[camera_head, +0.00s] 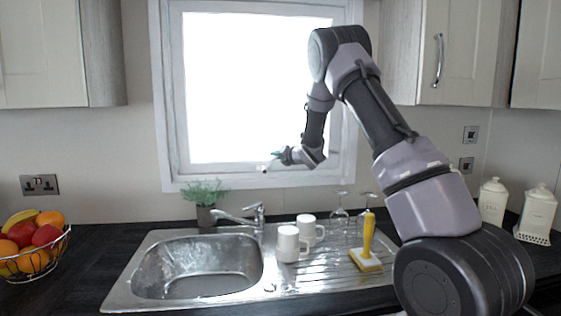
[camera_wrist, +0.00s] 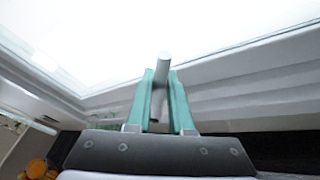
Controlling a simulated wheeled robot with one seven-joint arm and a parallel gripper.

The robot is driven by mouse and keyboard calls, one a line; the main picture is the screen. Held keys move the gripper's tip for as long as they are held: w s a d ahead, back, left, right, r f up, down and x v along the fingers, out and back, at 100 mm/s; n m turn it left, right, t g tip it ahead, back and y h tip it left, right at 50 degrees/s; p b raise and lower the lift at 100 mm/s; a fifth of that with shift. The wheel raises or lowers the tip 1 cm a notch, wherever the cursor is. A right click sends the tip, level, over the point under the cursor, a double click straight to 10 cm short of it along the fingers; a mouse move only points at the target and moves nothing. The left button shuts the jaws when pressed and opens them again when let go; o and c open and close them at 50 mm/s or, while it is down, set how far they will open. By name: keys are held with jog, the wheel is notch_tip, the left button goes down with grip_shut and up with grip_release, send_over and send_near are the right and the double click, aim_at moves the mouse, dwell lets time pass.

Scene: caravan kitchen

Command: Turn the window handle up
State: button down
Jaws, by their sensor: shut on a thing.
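The window (camera_head: 258,90) is behind the sink, with a white frame and a bright pane. The window handle (camera_wrist: 163,64) is a pale rod that shows between the fingers in the wrist view. In the head view the handle (camera_head: 265,167) is a small light piece at the lower edge of the pane, pointing down and to the left. My gripper (camera_wrist: 161,85) has teal fingers and is shut on the handle, with its end sticking out past the fingertips. In the head view my gripper (camera_head: 277,157) is small, and the handle's base cannot be made out.
Below are the sink (camera_head: 197,265), a tap (camera_head: 243,214), a potted plant (camera_head: 205,196), white mugs (camera_head: 289,244), upturned glasses (camera_head: 339,215) and a yellow-handled brush (camera_head: 367,240). A fruit basket (camera_head: 33,250) stands left. Upper cupboards (camera_head: 455,50) flank the window.

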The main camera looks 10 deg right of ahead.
aim_at(264, 168)
jog(key=a+n, duration=0.1)
jog(key=a+r+n+h, duration=0.1)
jog(key=a+n, duration=0.1)
jog(key=shift+a+r+g+h, duration=0.1)
jog(key=shift+r+g+h, duration=0.15)
jog(key=shift+g+h, duration=0.15)
jog(key=shift+a+r+n+h, duration=0.15)
jog(key=shift+a+n+h, duration=0.65)
jog(key=shift+a+n, duration=0.3)
jog(key=c, duration=0.8)
grip_release()
jog(key=shift+d, duration=0.1)
jog(key=v, duration=1)
jog(key=shift+s+r, duration=0.3)
jog(key=shift+s, duration=0.05)
jog(key=shift+d+g, duration=0.15)
jog(key=shift+g, duration=0.15)
